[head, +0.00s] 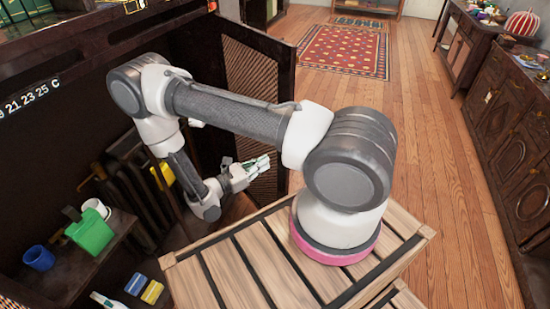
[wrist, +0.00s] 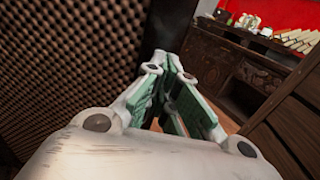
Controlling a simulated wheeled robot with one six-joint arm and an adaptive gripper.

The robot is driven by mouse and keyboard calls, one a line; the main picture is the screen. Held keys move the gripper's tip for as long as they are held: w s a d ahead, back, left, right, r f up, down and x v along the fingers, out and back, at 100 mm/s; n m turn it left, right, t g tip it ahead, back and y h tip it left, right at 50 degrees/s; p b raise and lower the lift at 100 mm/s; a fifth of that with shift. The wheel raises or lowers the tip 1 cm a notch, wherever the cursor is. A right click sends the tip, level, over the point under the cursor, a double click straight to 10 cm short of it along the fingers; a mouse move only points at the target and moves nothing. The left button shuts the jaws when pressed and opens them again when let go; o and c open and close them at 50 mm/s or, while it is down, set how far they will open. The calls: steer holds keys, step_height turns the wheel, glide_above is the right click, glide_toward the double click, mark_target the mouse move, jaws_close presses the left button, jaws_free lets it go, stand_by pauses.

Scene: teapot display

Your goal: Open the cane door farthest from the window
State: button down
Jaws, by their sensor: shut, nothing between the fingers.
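A dark-framed cane door (head: 254,75) stands swung out from the dark cabinet in the head view, with its woven panel facing me. In the wrist view the cane panel (wrist: 60,60) fills the left side. My gripper (head: 264,161) is in front of the lower part of this door, its fingers shut and empty. The shut fingertips (wrist: 174,62) also show in the wrist view, just right of the panel. I cannot tell whether they touch the door. My arm hides part of the door and the cabinet opening. No window is clearly in view.
On the cabinet's left are a blue mug (head: 39,257), a green container (head: 91,232) and a white cup (head: 97,208). A slatted wooden surface (head: 230,270) lies beneath my arm. Wooden floor (head: 435,150) is clear to the right, before a carved sideboard (head: 520,150). A red rug (head: 345,50) lies beyond.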

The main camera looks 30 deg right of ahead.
steer(key=d, duration=0.6)
steer(key=shift+w, duration=0.15)
